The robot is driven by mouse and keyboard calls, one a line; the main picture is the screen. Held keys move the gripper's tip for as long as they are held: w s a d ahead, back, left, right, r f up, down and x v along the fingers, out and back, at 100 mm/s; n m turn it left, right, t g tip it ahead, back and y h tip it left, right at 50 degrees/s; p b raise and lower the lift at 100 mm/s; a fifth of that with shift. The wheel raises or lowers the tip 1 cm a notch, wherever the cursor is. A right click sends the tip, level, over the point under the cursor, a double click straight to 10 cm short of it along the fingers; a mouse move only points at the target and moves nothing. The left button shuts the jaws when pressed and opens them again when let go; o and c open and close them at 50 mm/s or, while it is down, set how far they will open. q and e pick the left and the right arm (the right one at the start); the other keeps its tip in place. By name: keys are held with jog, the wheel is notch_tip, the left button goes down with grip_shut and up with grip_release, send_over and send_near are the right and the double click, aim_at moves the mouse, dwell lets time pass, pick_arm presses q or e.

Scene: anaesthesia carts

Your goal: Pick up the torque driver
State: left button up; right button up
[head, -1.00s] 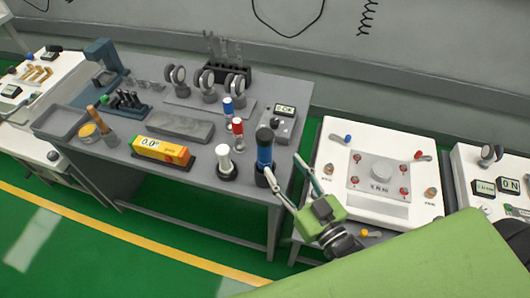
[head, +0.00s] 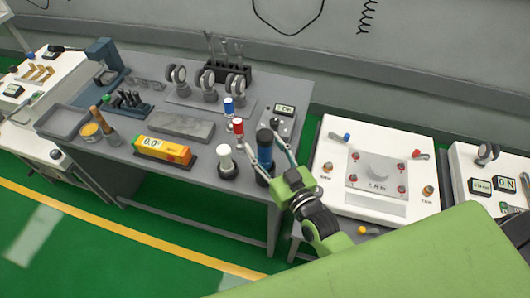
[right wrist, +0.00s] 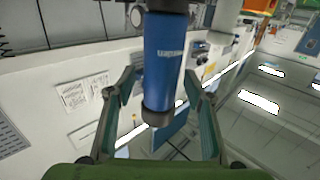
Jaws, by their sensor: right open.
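The torque driver appears to be the blue cylinder with a black top (head: 264,150), upright in a dark holder at the front right corner of the grey workbench (head: 222,192). My right gripper (head: 274,160) is open, with its fingers on either side of the driver. In the right wrist view the driver's blue, lettered body (right wrist: 165,60) stands between the two spread fingers (right wrist: 158,88), with a gap visible on each side. The lower part of the driver is partly hidden by a finger in the head view. My left gripper is not in view.
A white-topped cylinder (head: 225,158) stands close left of the driver, and a red-and-white one (head: 237,131) behind it. A grey box with a display (head: 278,122) is behind right. A yellow meter (head: 162,149) lies further left. A white panel (head: 340,195) stands to the right.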

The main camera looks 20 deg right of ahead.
jog(key=c, duration=1.4)
jog(key=shift+o, duration=0.2)
jog(key=shift+r, duration=0.15)
